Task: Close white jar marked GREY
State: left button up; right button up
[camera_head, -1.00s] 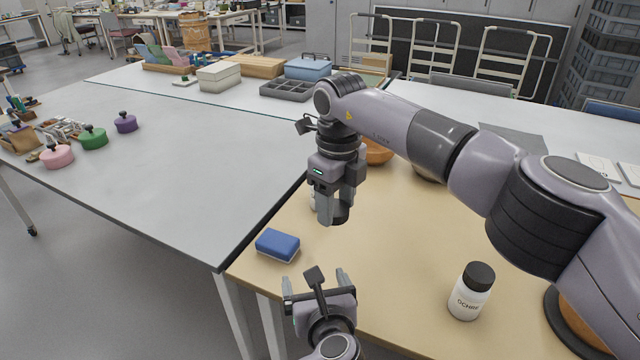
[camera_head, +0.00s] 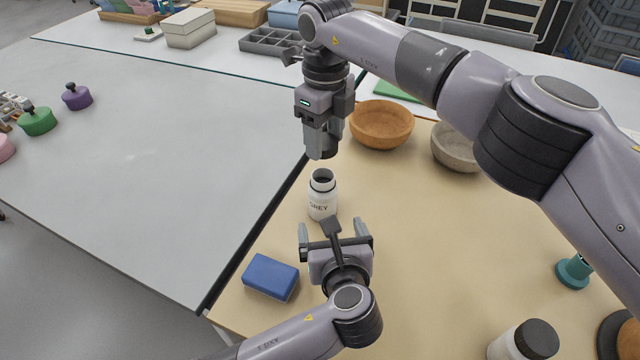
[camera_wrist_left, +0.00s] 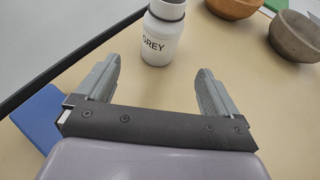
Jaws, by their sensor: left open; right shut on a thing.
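The white jar marked GREY (camera_head: 321,202) stands upright and uncapped on the tan table; its dark mouth faces up. It also shows at the top of the left wrist view (camera_wrist_left: 162,42). My right gripper (camera_head: 322,151) is above the jar, pointing down, shut on a dark round piece that looks like a lid, mostly hidden by the fingers. A gap separates it from the jar. My left gripper (camera_head: 334,229) is open and empty on the near side of the jar. Its fingers (camera_wrist_left: 156,78) point toward the jar, which lies beyond the tips.
A blue block (camera_head: 270,277) lies left of my left gripper. An orange bowl (camera_head: 381,125) and a grey bowl (camera_head: 455,148) stand behind right. Another white jar with a dark cap (camera_head: 524,342) and a teal object (camera_head: 574,272) are at right. Clear tabletop lies between.

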aim_at(323, 201)
pick_arm(q)
jog(key=shift+w, duration=0.1)
dwell(0.3)
jog(key=shift+x, duration=5.9)
jog(key=shift+r, duration=0.1)
jog(key=c, duration=1.5)
pick_arm(e)
jog(key=shift+f, duration=2.45)
jog(key=shift+f, duration=0.1)
jog(key=shift+f, duration=0.8)
